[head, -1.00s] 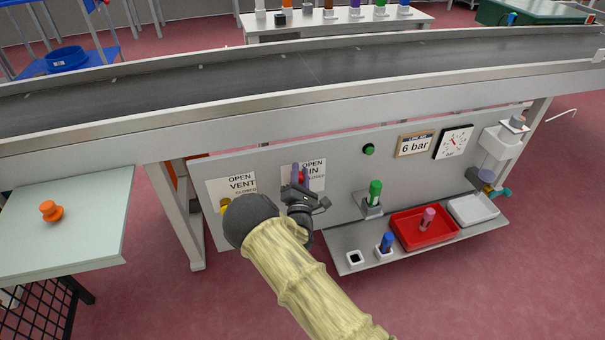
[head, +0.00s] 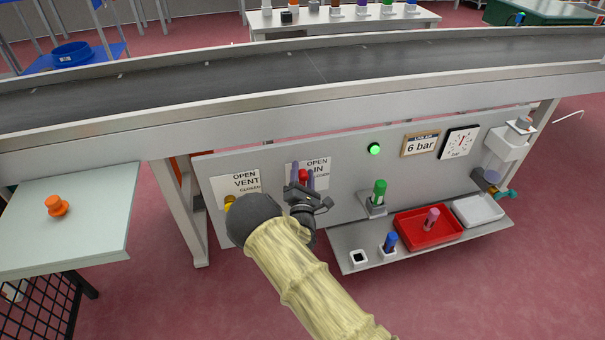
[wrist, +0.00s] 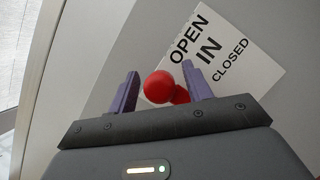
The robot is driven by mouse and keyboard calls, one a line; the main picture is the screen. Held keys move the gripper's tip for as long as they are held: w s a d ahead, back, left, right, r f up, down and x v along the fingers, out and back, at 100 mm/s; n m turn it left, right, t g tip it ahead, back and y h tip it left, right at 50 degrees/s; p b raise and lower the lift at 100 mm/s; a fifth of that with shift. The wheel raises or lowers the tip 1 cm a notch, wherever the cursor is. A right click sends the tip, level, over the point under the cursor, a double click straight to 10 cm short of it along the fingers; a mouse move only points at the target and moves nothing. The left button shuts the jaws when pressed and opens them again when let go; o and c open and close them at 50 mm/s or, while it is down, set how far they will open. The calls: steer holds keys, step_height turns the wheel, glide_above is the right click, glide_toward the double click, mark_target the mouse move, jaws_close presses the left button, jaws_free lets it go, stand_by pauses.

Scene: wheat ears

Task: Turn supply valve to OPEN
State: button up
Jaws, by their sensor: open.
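The supply valve is the red-handled one at the IN label. Its red handle (head: 303,175) shows between my gripper's fingers in the head view. In the wrist view the round red knob (wrist: 159,87) of the handle, with a short red stem behind it to the right, sits between the two purple fingers. My gripper (head: 301,171) is open, with a finger on each side of the knob and visible gaps; it also shows in the wrist view (wrist: 162,84). The OPEN / IN / CLOSED label (wrist: 212,52) is behind and to the right. The valve's body is mostly hidden.
A yellow valve (head: 229,201) at the VENT label (head: 236,184) is left of my gripper, partly hidden by my arm. A lit green lamp (head: 374,150), a 6 bar sign (head: 420,144) and a gauge (head: 460,142) are to the right. A shelf with a red tray (head: 401,226) lies below.

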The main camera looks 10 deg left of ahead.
steer(key=p+v, duration=0.4)
steer(key=v, duration=1.3)
steer(key=shift+s, duration=0.2)
steer(key=w+d+r+m+g+h+p, duration=0.1)
steer(key=w+d+r+m+g+h, duration=0.15)
steer(key=d+m+g, duration=0.45)
steer(key=w+d+r+m+g+h, duration=0.2)
steer(key=w+d+r+m+g, duration=0.15)
steer(key=m, duration=0.75)
steer(key=s+d+r+m+g+y, duration=0.1)
steer(key=s+d+r+m+g, duration=0.45)
steer(key=s, duration=0.45)
steer(key=s+d+r+m+g+y, duration=0.15)
steer(key=s+d+r+m, duration=0.35)
steer(key=s+r, duration=0.5)
step_height(320, 180, up, 37)
steer(key=s+d+p, duration=0.1)
steer(key=p, duration=3.7)
steer(key=shift+s+d+g+p, duration=0.15)
steer(key=shift+d+g+p, duration=0.2)
steer(key=shift+g+p, duration=0.1)
